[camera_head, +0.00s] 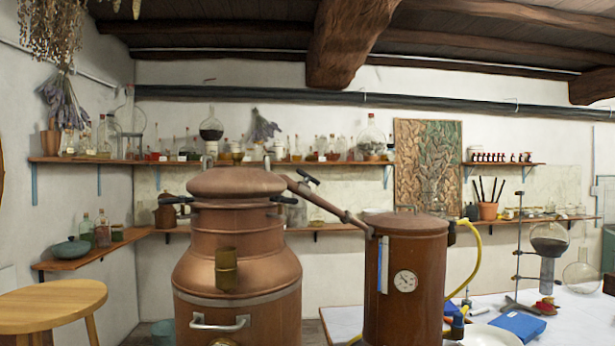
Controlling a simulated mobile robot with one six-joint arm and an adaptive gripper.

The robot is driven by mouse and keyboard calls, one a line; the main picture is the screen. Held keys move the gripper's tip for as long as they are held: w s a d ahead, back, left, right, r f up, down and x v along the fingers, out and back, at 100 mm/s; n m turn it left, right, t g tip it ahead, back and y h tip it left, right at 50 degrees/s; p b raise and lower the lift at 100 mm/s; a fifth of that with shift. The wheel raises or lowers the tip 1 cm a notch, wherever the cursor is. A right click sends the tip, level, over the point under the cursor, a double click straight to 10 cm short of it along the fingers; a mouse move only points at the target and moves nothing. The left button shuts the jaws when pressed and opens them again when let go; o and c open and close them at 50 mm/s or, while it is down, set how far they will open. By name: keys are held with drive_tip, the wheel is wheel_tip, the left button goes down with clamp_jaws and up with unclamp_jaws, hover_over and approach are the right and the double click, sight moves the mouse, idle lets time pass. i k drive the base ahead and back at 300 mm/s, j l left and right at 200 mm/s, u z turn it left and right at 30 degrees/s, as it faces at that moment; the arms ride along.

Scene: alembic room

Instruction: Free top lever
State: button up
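A large copper still (237,245) stands in the centre, with a domed lid (236,182) on top. A short black lever (308,176) sits on the slanting copper pipe (325,203) just right of the lid, and is the highest lever in view. Two more black handles stick out at the lid's rim, one on the left (177,200) and one on the right (284,199). I cannot tell whether any of them is latched or loose. The pipe runs down to a copper cylinder (405,270) with a dial. My gripper is not in view.
A round wooden stool (50,305) stands at the front left. A white-covered table (570,320) at the right holds a glass flask on a stand (548,250), a blue item (517,325) and a yellow hose (470,262). Shelves (270,161) with glassware line the walls.

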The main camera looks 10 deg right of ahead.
sight(308, 178)
drive_tip(key=i+l, duration=0.75)
drive_tip(key=l, duration=0.25)
